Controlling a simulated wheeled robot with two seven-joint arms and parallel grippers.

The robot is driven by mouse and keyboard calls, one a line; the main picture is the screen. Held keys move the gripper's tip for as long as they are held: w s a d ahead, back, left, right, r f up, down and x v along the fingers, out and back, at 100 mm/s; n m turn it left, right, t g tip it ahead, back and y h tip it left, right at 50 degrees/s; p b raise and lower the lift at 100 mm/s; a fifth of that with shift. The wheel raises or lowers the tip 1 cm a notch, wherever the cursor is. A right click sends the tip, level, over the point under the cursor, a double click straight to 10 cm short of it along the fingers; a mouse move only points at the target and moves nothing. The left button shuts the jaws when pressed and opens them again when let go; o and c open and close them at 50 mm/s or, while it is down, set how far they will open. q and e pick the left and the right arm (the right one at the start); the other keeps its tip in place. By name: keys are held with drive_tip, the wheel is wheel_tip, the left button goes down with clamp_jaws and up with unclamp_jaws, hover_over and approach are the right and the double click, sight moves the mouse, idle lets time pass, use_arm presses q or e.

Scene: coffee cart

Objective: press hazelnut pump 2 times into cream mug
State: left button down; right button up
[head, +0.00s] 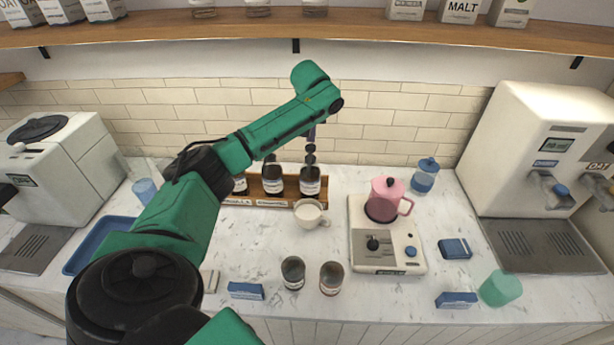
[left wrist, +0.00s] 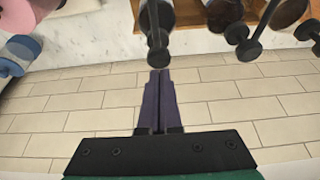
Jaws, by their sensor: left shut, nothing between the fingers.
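My left gripper (head: 312,134) is shut and empty, its purple fingers pointing down just above the pump head of the rightmost dark syrup bottle (head: 310,182). In the left wrist view the closed fingertips (left wrist: 158,74) are at the black pump head (left wrist: 157,56); I cannot tell whether they touch. Another dark pump bottle (head: 272,180) stands to its left, and a third (head: 240,184) is partly behind my arm. The bottle labels are too small to read, so I cannot tell which is hazelnut. The cream mug (head: 307,213) stands in front of the rightmost bottle. My right gripper is out of view.
The bottles stand in a wooden rack (head: 264,203) against the tiled wall. A pink pitcher (head: 385,200) sits on a white scale-like device (head: 388,258) to the right. A wooden shelf (head: 250,27) hangs above.

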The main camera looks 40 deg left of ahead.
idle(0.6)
use_arm(q)
drive_tip(key=shift+s+d+f+b, duration=0.1)
drive_tip(key=shift+f+b, duration=0.4)
drive_tip(key=shift+f, duration=0.9)
drive_tip(key=shift+r+p, duration=0.45)
drive_tip(key=shift+r, duration=0.9)
drive_tip(key=shift+r, duration=0.1)
wheel_tip(320, 180, up, 6)
